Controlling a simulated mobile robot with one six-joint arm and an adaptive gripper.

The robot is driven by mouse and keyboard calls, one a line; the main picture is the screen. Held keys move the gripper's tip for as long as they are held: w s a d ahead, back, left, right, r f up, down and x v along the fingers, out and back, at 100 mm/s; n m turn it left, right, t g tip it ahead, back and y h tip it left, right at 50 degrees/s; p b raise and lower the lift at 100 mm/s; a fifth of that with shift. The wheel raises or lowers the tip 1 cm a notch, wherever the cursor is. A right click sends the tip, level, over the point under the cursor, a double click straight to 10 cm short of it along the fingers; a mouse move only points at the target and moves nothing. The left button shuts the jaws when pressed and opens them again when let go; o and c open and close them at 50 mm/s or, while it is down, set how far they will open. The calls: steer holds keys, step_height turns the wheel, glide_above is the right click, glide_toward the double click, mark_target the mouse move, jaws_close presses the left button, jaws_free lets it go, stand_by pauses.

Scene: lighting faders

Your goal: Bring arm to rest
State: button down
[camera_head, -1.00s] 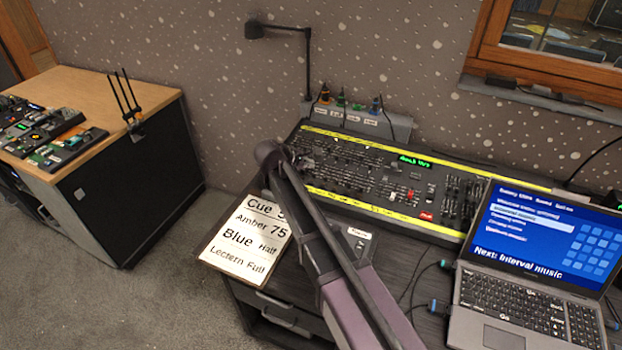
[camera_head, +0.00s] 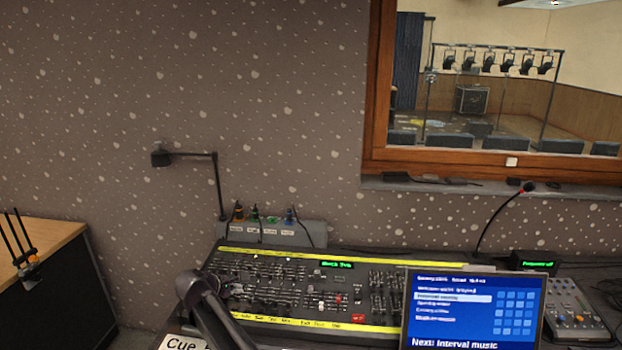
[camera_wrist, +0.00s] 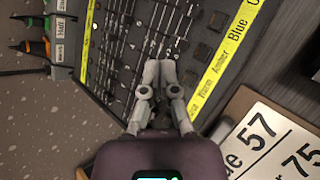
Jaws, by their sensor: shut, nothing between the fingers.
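My gripper (camera_wrist: 160,68) shows in the wrist view with its two grey fingers together and nothing between them. It is over the lighting desk (camera_wrist: 125,60), a dark board with rows of faders and yellow label strips. I cannot tell if the fingertips touch it.
A laptop (camera_head: 474,308) stands in front of the desk on the right. A gooseneck microphone (camera_head: 500,212) and a small mixer (camera_head: 570,310) are farther right. A lamp (camera_head: 190,156) stands behind the desk. A wooden-topped cabinet (camera_head: 40,246) is at left.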

steer(key=d+m+g, duration=0.1)
steer(key=d, duration=0.3)
steer(key=d+m+g+p, duration=0.1)
steer(key=d+m, duration=0.1)
steer(key=d, duration=0.3)
steer(key=d+m+g+p, duration=0.1)
steer(key=d+m, duration=0.1)
steer(key=d, duration=0.3)
steer(key=shift+s+d, duration=0.15)
steer(key=shift+s, duration=0.25)
steer(key=s+d+m, duration=0.1)
steer(key=d, duration=0.2)
steer(key=s+d+m+g+p, duration=0.1)
steer(key=d+m, duration=0.1)
steer(key=d, duration=0.2)
steer(key=s+d+m+g+p, duration=0.1)
steer(key=d+m, duration=0.1)
steer(key=d, duration=0.2)
steer(key=shift+s+y, duration=0.1)
steer(key=shift+y, duration=0.3)
steer(key=s+d+r+m+g+y+p, duration=0.2)
steer(key=s+d+m, duration=0.8)
steer(key=d, duration=0.6)
steer(key=shift+s+d+g+y+p, duration=0.2)
steer(key=shift+s+g+y+p, duration=0.6)
steer(key=shift+s+y+p, duration=0.3)
steer(key=shift+s+r, duration=0.1)
steer(key=shift+s, duration=0.15)
